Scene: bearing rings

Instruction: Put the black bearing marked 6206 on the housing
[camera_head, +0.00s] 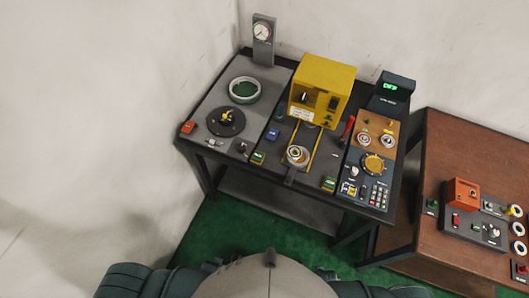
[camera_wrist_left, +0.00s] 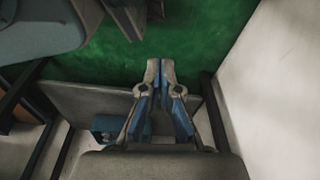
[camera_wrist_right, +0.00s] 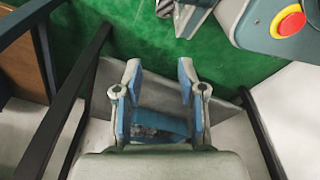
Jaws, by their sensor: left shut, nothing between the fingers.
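No marking 6206 is legible, so I cannot tell which ring is the black bearing. In the head view, a light ring with a dark centre (camera_head: 297,155) sits in front of the yellow press-like box (camera_head: 320,88); I cannot tell whether it is the housing. Two small rings (camera_head: 364,139) lie on the brown panel, and several pale rings (camera_head: 518,228) are on the right table. My left gripper (camera_wrist_left: 160,65) is shut and empty. My right gripper (camera_wrist_right: 160,68) is open and empty. Both are low, over the floor side, and out of the head view.
The dark workbench (camera_head: 193,151) carries a gauge (camera_head: 262,31), a green-filled ring (camera_head: 244,90), a black disc (camera_head: 226,121) and a control panel. A brown table (camera_head: 455,150) stands to the right with an orange box (camera_head: 463,194). Black table legs show beside my right gripper.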

